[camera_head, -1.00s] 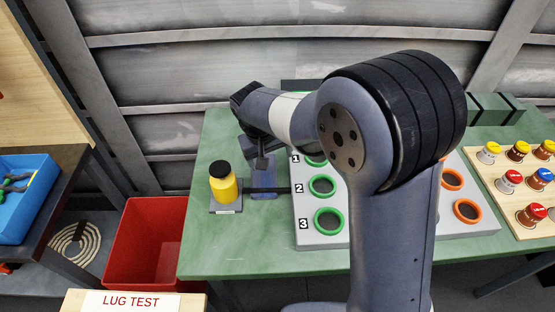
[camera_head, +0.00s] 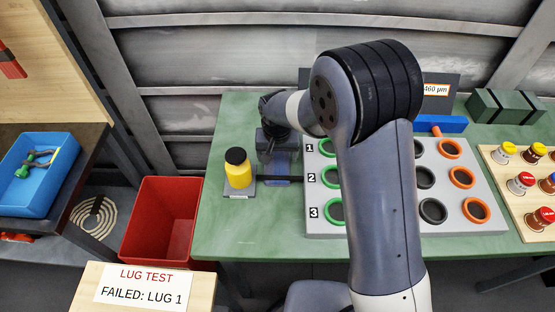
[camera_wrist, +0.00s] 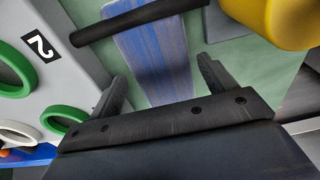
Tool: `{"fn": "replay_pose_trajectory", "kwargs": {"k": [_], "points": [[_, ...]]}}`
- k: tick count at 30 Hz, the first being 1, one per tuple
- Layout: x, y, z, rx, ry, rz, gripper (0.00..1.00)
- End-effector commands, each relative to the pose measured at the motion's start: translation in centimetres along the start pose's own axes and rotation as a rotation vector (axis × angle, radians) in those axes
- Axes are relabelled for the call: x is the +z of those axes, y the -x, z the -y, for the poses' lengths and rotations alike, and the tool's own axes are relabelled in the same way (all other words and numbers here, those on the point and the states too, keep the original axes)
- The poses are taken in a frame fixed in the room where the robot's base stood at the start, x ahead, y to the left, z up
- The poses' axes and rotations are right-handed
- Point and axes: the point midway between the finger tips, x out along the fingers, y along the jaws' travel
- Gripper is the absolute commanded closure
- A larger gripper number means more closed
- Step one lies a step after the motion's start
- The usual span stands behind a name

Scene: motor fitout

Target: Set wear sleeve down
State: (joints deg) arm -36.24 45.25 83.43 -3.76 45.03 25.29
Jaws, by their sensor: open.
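My gripper (camera_wrist: 162,78) is open and empty, its two fingers apart over the green bench top. In the head view it points down at the back left of the bench, mostly hidden by my wrist. A black rod-like piece (camera_wrist: 140,18) lies across a blue streaked block (camera_wrist: 152,58), just beyond the fingertips and apart from them. It may be the wear sleeve; I cannot tell for sure. In the head view the black piece (camera_head: 280,178) spans between the yellow bottle's base and the grey board.
The yellow bottle (camera_head: 238,172) stands close left of the block. The grey ring board (camera_head: 390,222) is close on the right. A red bin (camera_head: 160,215) stands left of the bench (camera_head: 240,245). A sign (camera_head: 140,287) reads "FAILED: LUG 1".

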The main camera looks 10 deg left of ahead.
Motion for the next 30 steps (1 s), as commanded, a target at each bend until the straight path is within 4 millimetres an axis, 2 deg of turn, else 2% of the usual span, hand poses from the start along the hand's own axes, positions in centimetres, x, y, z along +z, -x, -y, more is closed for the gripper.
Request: {"fn": "replay_pose_trajectory", "kwargs": {"k": [6,13,27,30], "points": [[0.0,-1.9,0.0,0.000,0.000,0.000,0.21],[0.0,-2.0,0.0,0.000,0.000,-0.001,0.21],[-0.1,-2.0,0.0,0.000,0.001,-0.001,0.59],[-0.1,-1.9,0.0,0.000,0.001,-0.001,0.60]]}}
